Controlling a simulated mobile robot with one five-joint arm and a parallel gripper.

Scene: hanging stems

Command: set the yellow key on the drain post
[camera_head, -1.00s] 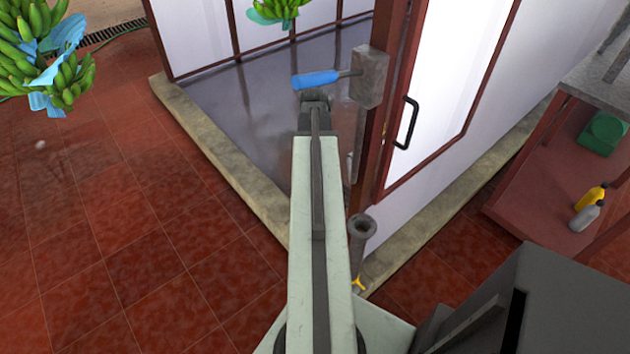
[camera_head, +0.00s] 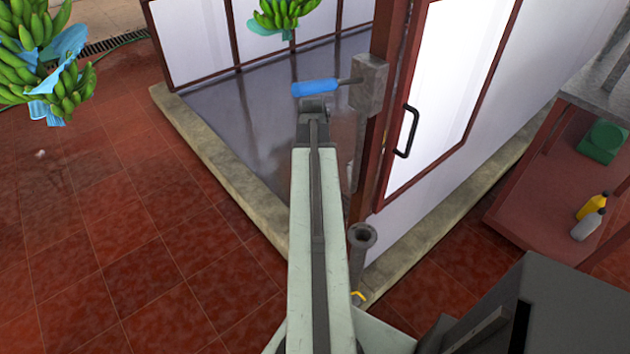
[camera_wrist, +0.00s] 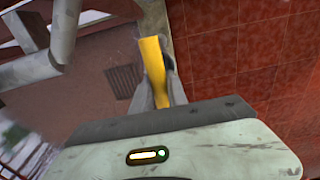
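The yellow key (camera_wrist: 153,72) stands between the grey fingers of my gripper (camera_wrist: 158,88) in the wrist view, with a finger against each side. The gripper looks shut on it. A grey post with a flared, hollow top (camera_head: 362,236) stands at the corner kerb in the head view, just right of my arm; I take it for the drain post. A small yellow piece (camera_head: 358,296) shows low beside my arm, below the post top; I cannot tell whether it is part of the key. My arm hides the area left of it.
A blue-handled lever (camera_head: 316,87) juts from the red door frame, close beyond my arm's far end. A concrete kerb (camera_head: 215,160) borders the wet floor. Bananas (camera_head: 45,60) hang at the left. A shelf with bottles (camera_head: 590,215) stands right. Open tiled floor lies left.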

